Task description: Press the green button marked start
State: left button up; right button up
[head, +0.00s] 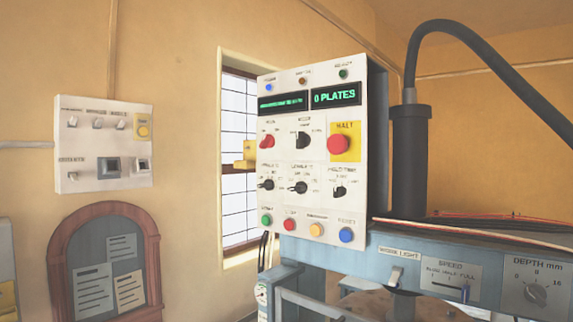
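The control panel (290,205) is a white upright box in the middle of the head view. Its bottom row holds a green button (266,220) at the far left, under a small label that looks like START. To its right in that row are a red button (289,224), an orange button (316,229) and a blue button (345,235). A large red HALT knob (338,144) sits on a yellow square above. The display (335,96) reads "0 PLATES". Neither of my grippers is in view.
The blue machine beam (400,255) with work light, speed and depth controls runs right of the panel. A dark cylinder (410,160) with a thick hose stands behind it. A white wall panel (104,146) and a notice board (105,260) are at left. A window is behind.

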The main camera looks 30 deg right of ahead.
aim_at(267, 220)
jog(key=z, duration=1.05)
jog(key=l+u, duration=0.15)
jog(key=l, duration=0.25)
jog(key=k+l+u, duration=0.15)
jog(key=l, duration=0.2)
